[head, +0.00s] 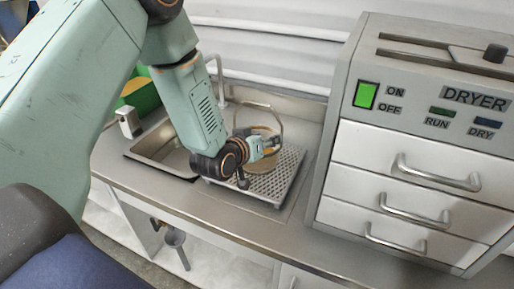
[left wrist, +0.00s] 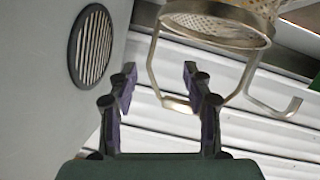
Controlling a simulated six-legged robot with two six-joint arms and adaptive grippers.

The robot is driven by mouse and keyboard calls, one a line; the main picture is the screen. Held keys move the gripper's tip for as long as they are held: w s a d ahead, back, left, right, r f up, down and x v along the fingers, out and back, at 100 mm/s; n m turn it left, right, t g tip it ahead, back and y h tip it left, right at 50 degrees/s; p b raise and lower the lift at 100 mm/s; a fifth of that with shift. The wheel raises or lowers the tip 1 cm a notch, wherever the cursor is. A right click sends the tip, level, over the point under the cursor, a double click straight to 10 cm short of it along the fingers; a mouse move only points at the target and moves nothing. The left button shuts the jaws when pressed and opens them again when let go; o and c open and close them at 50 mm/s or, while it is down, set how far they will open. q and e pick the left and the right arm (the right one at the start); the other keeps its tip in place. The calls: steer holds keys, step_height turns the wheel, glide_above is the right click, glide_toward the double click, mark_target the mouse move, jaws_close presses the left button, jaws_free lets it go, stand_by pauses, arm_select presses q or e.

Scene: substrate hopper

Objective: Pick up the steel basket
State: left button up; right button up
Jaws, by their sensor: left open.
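The steel basket (head: 250,161) stands on a perforated drain tray (head: 287,178) beside the sink, its hooped handle (head: 275,106) raised. My left gripper (head: 270,146) is in front of the basket and partly hides it. In the left wrist view the mesh basket (left wrist: 217,22) appears upside down at the top, with its handle (left wrist: 153,68) hanging below. My left fingers (left wrist: 160,78) are open, with nothing gripped between them. The handle's bar passes close to the right finger; I cannot tell whether they touch. My right gripper is not in view.
The dryer (head: 330,185) with several drawers stands right of the tray. A sink (head: 160,150) lies left, with a bent tap (head: 219,75) behind it. A soap dispenser (head: 129,122) and green container (head: 140,96) are further left. A round vent (left wrist: 91,45) shows in the wrist view.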

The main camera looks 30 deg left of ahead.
mark_target(280, 132)
arm_select(q)
steer(key=x, duration=0.5)
steer(key=shift+w+d+r+p, duration=0.1)
steer(key=shift+d+r+p, duration=0.15)
steer(key=shift+p, duration=0.1)
steer(key=shift+x, duration=0.8)
steer(key=shift+c, duration=0.3)
steer(key=c, duration=0.3)
jaws_close()
steer(key=shift+r, duration=0.15)
